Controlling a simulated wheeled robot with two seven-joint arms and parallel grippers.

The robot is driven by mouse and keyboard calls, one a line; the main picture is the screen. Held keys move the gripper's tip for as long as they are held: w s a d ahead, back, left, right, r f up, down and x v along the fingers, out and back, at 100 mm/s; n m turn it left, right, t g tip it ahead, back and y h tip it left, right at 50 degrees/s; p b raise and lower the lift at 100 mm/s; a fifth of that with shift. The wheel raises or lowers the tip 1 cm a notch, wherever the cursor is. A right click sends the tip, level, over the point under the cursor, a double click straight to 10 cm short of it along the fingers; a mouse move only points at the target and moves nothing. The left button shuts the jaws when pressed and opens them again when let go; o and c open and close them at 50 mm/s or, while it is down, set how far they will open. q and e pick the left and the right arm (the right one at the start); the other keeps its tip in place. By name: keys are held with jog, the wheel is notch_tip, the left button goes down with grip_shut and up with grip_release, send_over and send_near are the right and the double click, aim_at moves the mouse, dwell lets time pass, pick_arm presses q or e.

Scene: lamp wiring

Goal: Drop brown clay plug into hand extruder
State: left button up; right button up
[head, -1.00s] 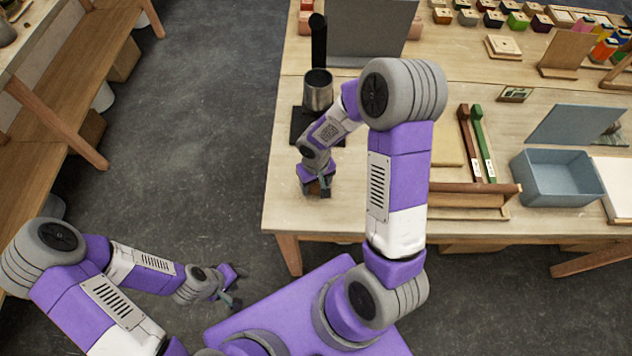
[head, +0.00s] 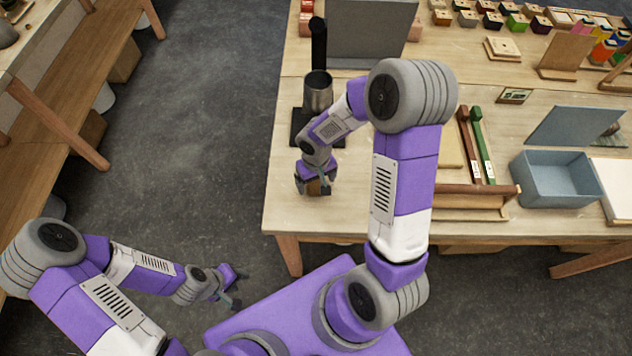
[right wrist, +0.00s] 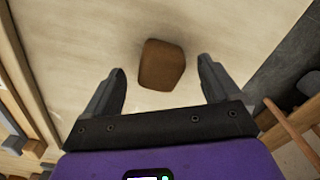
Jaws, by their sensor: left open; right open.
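The brown clay plug (right wrist: 162,65) stands on the pale wooden table, ahead of and between the open fingers of my right gripper (right wrist: 160,88) in the right wrist view. In the head view the plug (head: 314,187) shows partly between the fingers of my right gripper (head: 313,189), low over the table. Neither finger appears to touch it. The hand extruder, a metal cylinder (head: 318,92) on a black stand, is behind my right gripper; my arm partly hides its base. My left gripper (head: 238,288) is open and empty, low at the left, away from the table.
A grey-blue bin (head: 557,190), a wooden rack (head: 470,200) and red-brown and green bars lie to the right. A grey panel (head: 370,28) stands behind the extruder. Several small coloured blocks line the back. The table's front left corner is clear.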

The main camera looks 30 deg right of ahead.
aim_at(316, 183)
pick_arm(q)
jog(key=shift+r+p, duration=0.65)
jog(key=shift+r, duration=0.15)
pick_arm(e)
notch_tip(316, 183, up, 10)
pick_arm(q)
jog(key=shift+s, duration=0.1)
pick_arm(e)
jog(key=shift+s, duration=0.1)
